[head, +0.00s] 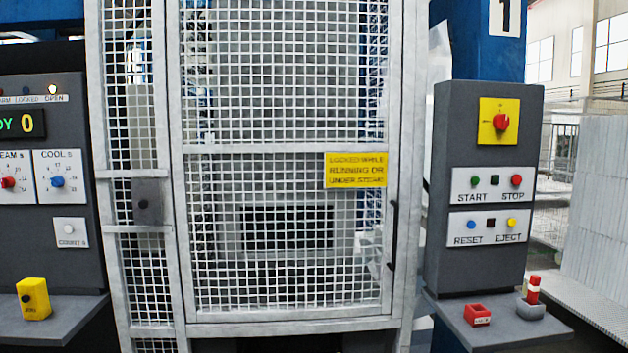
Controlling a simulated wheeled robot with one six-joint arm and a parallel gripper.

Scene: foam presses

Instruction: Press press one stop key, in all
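The red stop key (517,181) is a small round button at the right of a white plate labelled START and STOP, on the dark control box (486,265) at the right. The green start key (475,182) is on the same plate, to its left. A blue column marked with the number 1 (507,17) rises behind the box. My gripper is not in view.
A mesh gate (290,316) with a yellow locked sign (356,170) fills the middle. Above the keys is a red knob on a yellow plate (488,107); below are blue reset (473,225) and yellow eject (512,223) keys. A shelf (500,335) juts out beneath.

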